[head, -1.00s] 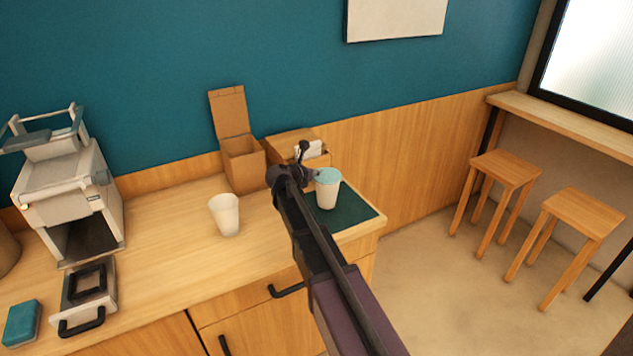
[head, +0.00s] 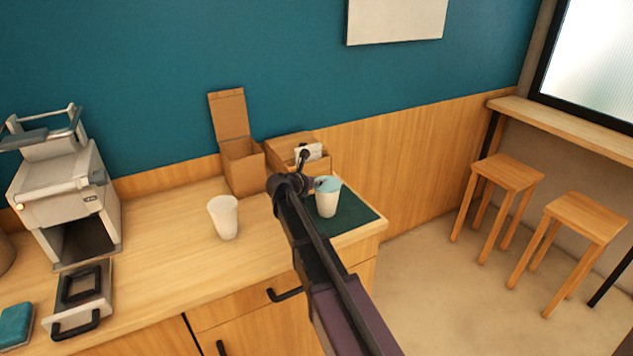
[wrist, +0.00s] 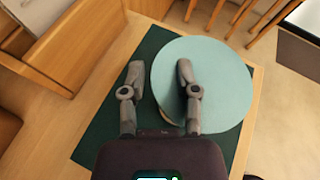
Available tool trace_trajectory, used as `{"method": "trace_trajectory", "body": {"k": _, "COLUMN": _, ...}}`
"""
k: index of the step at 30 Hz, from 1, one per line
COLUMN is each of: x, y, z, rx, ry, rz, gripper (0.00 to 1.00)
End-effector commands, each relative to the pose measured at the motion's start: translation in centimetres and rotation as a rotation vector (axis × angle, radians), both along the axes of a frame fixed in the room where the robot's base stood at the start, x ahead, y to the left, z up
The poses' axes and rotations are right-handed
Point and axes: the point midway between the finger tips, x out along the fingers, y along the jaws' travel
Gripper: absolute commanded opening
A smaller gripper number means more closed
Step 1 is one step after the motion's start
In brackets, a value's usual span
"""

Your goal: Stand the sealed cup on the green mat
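The sealed cup (head: 327,204), white with a pale teal lid, stands upright on the green mat (head: 357,213) at the counter's right end. In the wrist view the round lid (wrist: 222,80) fills the right middle, with the mat (wrist: 100,128) around it. My gripper (head: 312,182) is at the lid's left side in the head view, covering a little of it. In the wrist view my gripper (wrist: 160,72) has its fingers apart. The right finger overlaps the lid and the left finger is over the mat. Whether a finger touches the lid cannot be told.
An open white cup (head: 224,218) stands on the counter left of my arm. A tall open cardboard box (head: 243,170) and a low wooden box (head: 318,163) stand by the wall behind. A sealing machine (head: 65,195) is at the left. Stools (head: 508,172) stand beyond the counter.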

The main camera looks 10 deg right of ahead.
Motion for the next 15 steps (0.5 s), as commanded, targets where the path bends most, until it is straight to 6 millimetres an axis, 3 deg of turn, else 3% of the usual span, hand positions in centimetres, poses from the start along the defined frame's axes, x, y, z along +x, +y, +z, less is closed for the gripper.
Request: {"method": "trace_trajectory", "body": {"k": 15, "x": -0.38, "y": 0.37, "z": 0.47, "rx": 0.000, "ry": 0.000, "rz": 0.001, "gripper": 0.43}}
